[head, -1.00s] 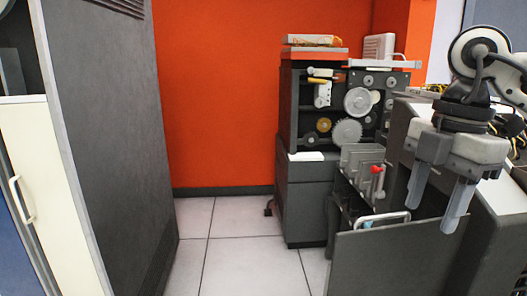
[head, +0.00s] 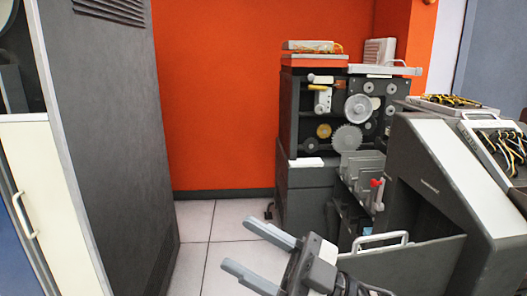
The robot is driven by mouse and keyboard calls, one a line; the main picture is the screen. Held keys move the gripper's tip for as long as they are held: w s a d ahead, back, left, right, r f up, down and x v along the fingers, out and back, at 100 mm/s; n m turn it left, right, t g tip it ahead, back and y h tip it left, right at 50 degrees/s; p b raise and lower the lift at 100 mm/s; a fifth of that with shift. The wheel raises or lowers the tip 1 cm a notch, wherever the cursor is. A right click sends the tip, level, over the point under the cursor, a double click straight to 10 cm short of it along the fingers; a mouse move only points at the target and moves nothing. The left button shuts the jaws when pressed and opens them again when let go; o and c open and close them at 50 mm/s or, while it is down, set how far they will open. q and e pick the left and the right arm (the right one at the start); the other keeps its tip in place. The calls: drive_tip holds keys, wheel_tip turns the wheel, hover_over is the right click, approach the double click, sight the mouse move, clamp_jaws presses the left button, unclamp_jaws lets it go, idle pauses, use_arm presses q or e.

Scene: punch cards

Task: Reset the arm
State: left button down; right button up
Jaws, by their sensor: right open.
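My right gripper (head: 255,258) is at the bottom centre of the head view, low in front of the tiled floor. Its two grey fingers point to the upper left and stand apart, with nothing between them. The gripper's body and part of my arm run off the bottom edge. My left gripper is not in the head view.
A dark card machine (head: 310,190) with gears stands against the orange wall (head: 215,90). A grey sloped console (head: 440,180) with wires on top is at right, its front panel (head: 410,262) hanging open. A tall grey cabinet (head: 110,130) is at left. Floor between is clear.

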drive_tip(key=w+d+f+m+t+h+p, duration=0.25)
drive_tip(key=d+f+m+t+h, duration=0.55)
drive_tip(key=f+m+t+h, duration=0.65)
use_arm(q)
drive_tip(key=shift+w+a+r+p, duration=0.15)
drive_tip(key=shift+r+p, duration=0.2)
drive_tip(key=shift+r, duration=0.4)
use_arm(e)
drive_tip(key=s+d+f+m+g+h, duration=0.2)
drive_tip(key=s+d+f+g+h, duration=0.1)
drive_tip(key=f, duration=0.4)
drive_tip(key=s+d+f+m+g+h, duration=0.2)
drive_tip(key=s+d+f+g+h, duration=0.1)
drive_tip(key=s+f, duration=0.5)
drive_tip(key=shift+d+g, duration=0.5)
drive_tip(key=shift+g, duration=0.55)
drive_tip(key=shift+s, duration=0.1)
